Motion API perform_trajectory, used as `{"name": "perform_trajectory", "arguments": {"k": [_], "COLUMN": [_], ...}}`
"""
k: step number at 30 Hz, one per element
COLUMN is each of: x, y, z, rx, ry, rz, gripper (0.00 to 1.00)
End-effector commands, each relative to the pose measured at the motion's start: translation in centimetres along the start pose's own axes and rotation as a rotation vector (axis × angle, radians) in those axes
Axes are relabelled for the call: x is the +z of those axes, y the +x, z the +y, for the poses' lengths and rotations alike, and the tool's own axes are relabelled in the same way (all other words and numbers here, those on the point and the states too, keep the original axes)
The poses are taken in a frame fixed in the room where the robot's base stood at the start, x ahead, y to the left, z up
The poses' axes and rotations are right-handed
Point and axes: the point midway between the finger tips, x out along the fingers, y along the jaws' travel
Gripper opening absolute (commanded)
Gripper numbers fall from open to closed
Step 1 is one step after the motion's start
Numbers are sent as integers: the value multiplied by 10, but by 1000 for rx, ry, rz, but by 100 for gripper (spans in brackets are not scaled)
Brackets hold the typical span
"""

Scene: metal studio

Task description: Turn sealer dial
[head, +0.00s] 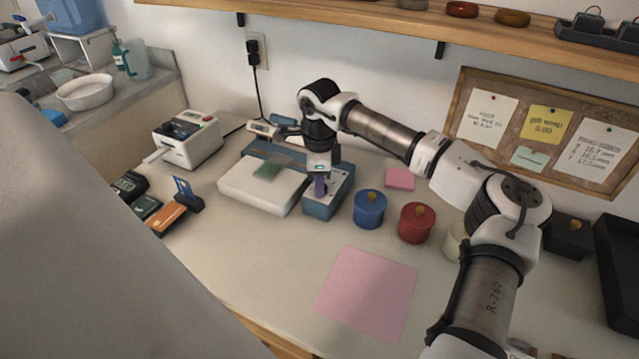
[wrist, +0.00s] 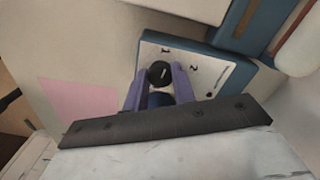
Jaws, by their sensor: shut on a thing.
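The sealer (head: 322,208) is a blue-teal machine on the counter, with a light panel (wrist: 222,75) marked with numerals, including 1 and 2. Its black round dial (wrist: 159,72) has a white pointer line and stands on this panel. My gripper (head: 320,190) points down over the right end of the sealer. In the wrist view its purple fingers (wrist: 159,82) are shut on the dial, one on each side. In the head view the gripper hides the dial.
A white pad (head: 255,192) lies at the sealer's left. A blue jar (head: 370,208) and a red jar (head: 415,223) stand close at the right. A pink sheet (head: 368,292) lies in front. A white label device (head: 187,140) stands behind left.

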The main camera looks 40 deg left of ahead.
Motion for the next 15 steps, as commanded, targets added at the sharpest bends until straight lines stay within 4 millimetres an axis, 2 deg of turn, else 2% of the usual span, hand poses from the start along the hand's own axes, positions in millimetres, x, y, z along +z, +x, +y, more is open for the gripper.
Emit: {"name": "perform_trajectory", "arguments": {"k": [15], "x": [-1], "y": [2], "z": [-2], "rx": [-3], "ry": [483], "rz": [2], "gripper": [3]}}
